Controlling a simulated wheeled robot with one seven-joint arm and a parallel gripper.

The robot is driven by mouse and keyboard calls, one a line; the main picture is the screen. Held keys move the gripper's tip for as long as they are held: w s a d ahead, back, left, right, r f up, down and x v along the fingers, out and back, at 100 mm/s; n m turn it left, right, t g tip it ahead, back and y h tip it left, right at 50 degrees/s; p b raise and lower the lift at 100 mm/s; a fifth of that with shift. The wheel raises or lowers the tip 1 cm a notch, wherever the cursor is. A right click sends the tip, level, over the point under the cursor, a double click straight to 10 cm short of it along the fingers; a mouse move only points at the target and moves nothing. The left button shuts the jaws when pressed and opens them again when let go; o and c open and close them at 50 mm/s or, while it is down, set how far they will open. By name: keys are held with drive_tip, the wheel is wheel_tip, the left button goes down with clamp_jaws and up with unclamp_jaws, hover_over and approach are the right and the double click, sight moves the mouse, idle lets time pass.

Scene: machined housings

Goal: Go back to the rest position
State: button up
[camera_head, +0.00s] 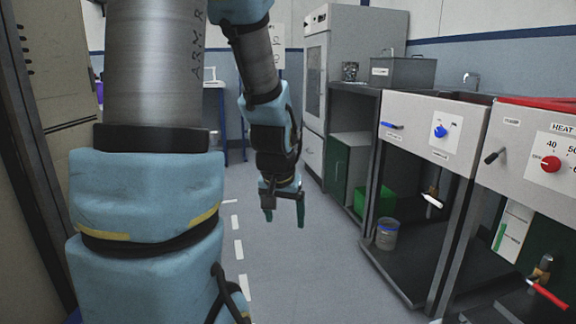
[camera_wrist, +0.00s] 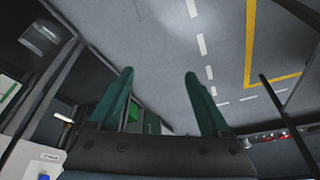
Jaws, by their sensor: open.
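My gripper (camera_head: 284,217) hangs at the end of my arm in the head view, above the grey floor and left of the row of machines. Its two green fingers stand apart with nothing between them. In the wrist view the fingers (camera_wrist: 160,85) are also spread and empty, with floor behind them. My blue and grey arm fills much of the left half of the head view and hides what lies behind it.
Machines with a blue knob (camera_head: 439,131) and a red knob (camera_head: 550,164) line the right. A bucket (camera_head: 387,235) and a green box (camera_head: 377,203) sit low there. A tall cabinet (camera_head: 316,100) stands behind. Floor (camera_head: 300,285) with white dashes is clear.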

drive_tip(key=s+a+r+n+g+p, duration=0.1)
drive_tip(key=s+a+n+g+p, duration=0.1)
drive_tip(key=s+a, duration=0.5)
wheel_tip(320, 180, up, 24)
drive_tip(key=d+p, duration=0.1)
drive_tip(key=p, duration=2.3)
drive_tip(key=shift+s+r+y, duration=0.25)
drive_tip(key=shift+s+y, duration=0.05)
drive_tip(key=shift+c, duration=0.2)
